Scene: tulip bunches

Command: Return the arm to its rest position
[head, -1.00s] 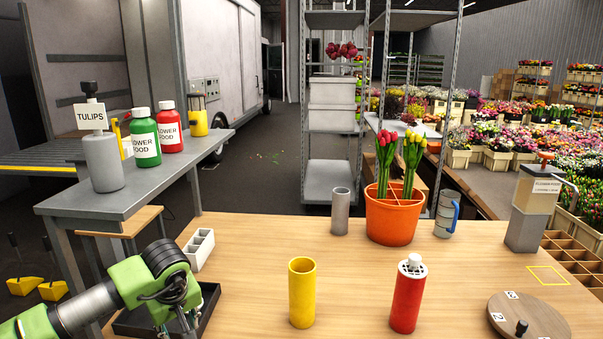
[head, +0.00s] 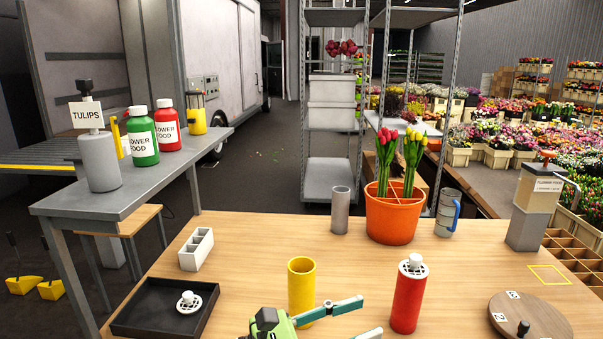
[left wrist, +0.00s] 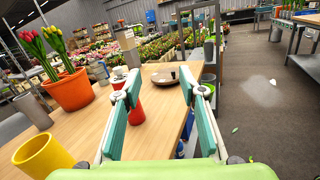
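My left gripper (head: 372,314) is at the bottom middle of the head view, in front of the yellow cup (head: 302,290) and the red canister (head: 407,300). In the left wrist view its two green-padded fingers (left wrist: 160,82) are spread apart with nothing between the pads. The red canister (left wrist: 137,112) shows beyond the left finger, partly hidden. Red and yellow tulips stand in a divided orange pot (head: 393,222) on the table. My right gripper is in neither view.
A black tray (head: 135,320) at the left holds a white perforated lid (head: 188,302). A white divided box (head: 196,250), a grey cylinder (head: 340,210), a blue-handled mug (head: 447,215) and a round wooden board (head: 545,318) stand on the table.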

